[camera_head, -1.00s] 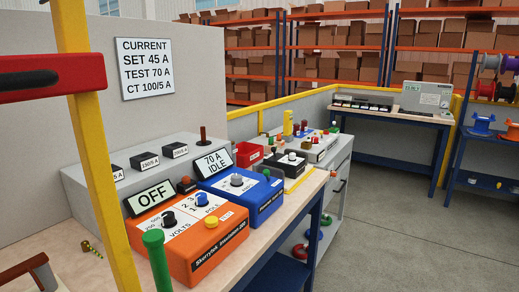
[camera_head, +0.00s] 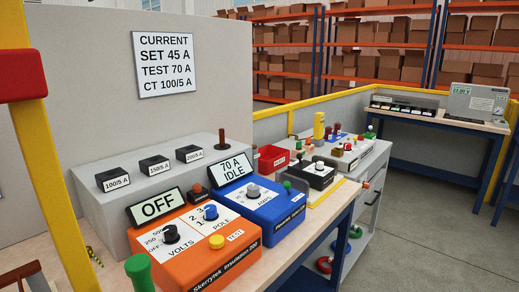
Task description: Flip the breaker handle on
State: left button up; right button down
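No breaker handle can be made out for certain in the head view. A blue tester (camera_head: 262,208) reads "70 A IDLE" and has a grey dial. An orange insulation tester (camera_head: 210,258) beside it reads "OFF" and has black and blue knobs and a yellow TEST button. A green-topped upright handle (camera_head: 139,270) stands at the front edge of the picture; its base is cut off. Neither of my grippers is in view.
A yellow post (camera_head: 50,165) with a red block (camera_head: 20,77) stands close at left. A grey box (camera_head: 135,205) with several labelled blocks sits behind the testers. A grey cart (camera_head: 366,200) stands beyond the bench. Grey floor (camera_head: 430,235) is open at right.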

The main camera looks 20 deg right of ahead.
aim_at(300, 156)
jog(key=i+l, duration=0.15)
jog(key=l, duration=0.25)
jog(key=i+l+u, duration=0.15)
jog(key=l, duration=0.25)
jog(key=i+l, duration=0.1)
jog(key=l, duration=0.3)
jog(key=i+l+u, duration=0.1)
jog(key=l, duration=0.35)
jog(key=i+l+u, duration=0.1)
jog(key=l, duration=0.35)
jog(key=i+j, duration=0.05)
